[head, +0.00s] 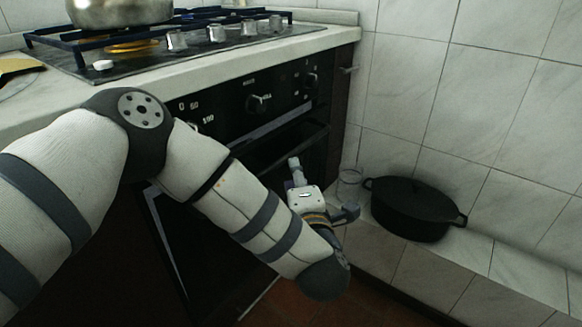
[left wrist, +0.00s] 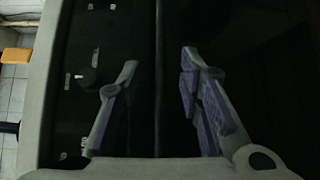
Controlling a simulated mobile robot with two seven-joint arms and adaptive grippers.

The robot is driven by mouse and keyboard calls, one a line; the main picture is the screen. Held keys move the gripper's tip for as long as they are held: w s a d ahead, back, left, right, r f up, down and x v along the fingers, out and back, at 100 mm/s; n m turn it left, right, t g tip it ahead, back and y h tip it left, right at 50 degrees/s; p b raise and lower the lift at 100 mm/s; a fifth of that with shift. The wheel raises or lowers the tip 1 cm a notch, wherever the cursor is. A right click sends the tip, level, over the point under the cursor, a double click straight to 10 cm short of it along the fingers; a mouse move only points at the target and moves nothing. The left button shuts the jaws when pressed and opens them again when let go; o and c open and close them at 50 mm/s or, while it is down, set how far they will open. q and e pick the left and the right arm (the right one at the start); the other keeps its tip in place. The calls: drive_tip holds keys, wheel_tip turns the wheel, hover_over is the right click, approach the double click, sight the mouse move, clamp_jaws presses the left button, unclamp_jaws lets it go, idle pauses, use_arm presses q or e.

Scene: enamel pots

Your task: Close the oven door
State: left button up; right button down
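The oven (head: 262,95) has a black front with a knob panel under the white counter. Its dark oven door (head: 178,235) seems ajar, with its top edge standing out from the panel; the arm covers much of it, so the exact angle is hard to tell. My left gripper (head: 320,186) is in front of the door's right side. In the left wrist view its two fingers (left wrist: 160,70) are spread with nothing between them, facing the dark oven front. An oven knob (left wrist: 88,79) shows left of the fingers. Contact with the door cannot be told. My right gripper is not in view.
A gas hob (head: 190,45) with a metal pot (head: 120,12) is on the counter above. A black lidded pot (head: 415,208) and a glass jar (head: 349,184) stand on a tiled ledge (head: 470,250) to the right, close to my left gripper.

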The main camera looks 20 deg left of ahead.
sight(290, 153)
use_arm(q)
drive_tip(key=b+x, duration=0.1)
drive_tip(key=x, duration=0.3)
drive_tip(key=b+x, duration=0.1)
drive_tip(key=x, duration=0.4)
drive_tip(key=shift+f, duration=0.25)
drive_tip(key=shift+w+a+r+b, duration=0.1)
drive_tip(key=shift+w+a+b, duration=0.05)
drive_tip(key=shift+w+b, duration=0.2)
clamp_jaws()
